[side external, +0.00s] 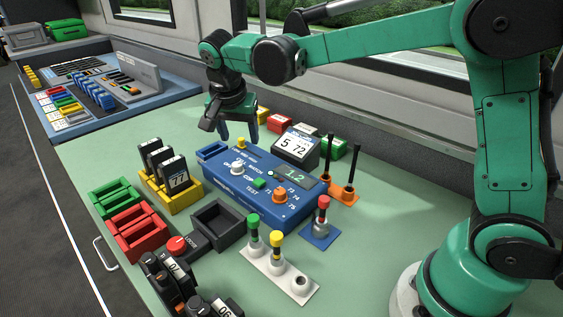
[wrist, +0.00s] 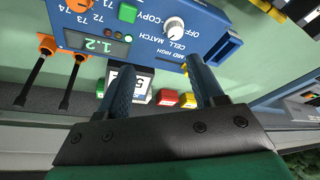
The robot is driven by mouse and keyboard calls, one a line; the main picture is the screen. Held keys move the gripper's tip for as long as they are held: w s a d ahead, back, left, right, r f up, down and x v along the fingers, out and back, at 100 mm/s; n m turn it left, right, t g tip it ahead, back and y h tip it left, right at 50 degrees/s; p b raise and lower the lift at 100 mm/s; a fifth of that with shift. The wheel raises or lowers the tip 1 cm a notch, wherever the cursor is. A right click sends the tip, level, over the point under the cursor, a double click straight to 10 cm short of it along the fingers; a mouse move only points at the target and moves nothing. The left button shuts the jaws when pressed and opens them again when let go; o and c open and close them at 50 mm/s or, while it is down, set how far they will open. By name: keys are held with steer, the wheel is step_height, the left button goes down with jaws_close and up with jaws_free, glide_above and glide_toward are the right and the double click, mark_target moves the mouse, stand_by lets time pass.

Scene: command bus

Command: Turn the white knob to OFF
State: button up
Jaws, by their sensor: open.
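The white knob (side external: 237,168) sits on the top face of a blue control box (side external: 228,190). In the wrist view the white knob (wrist: 173,27) is near the top, with OFF, CELL MATCH and COPY lettering around it. I cannot make out which label its pointer faces. My gripper (side external: 238,136) is open and empty above the far side of the box, higher than the knob and apart from it. In the wrist view my gripper (wrist: 161,65) points toward the box edge, its two blue fingers spread, with the knob beyond the fingertips.

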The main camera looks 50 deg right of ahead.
mark_target(236, 165)
steer(key=w+f+m, duration=0.1)
steer(key=w+a+f+m+g+h, duration=0.1)
steer(key=w+f+m, duration=0.1)
steer(key=shift+w+f+m, duration=0.1)
steer(key=shift+f+m, duration=0.2)
steer(key=shift+x, duration=2.75)
steer(key=shift+c, duration=0.2)
jaws_close()
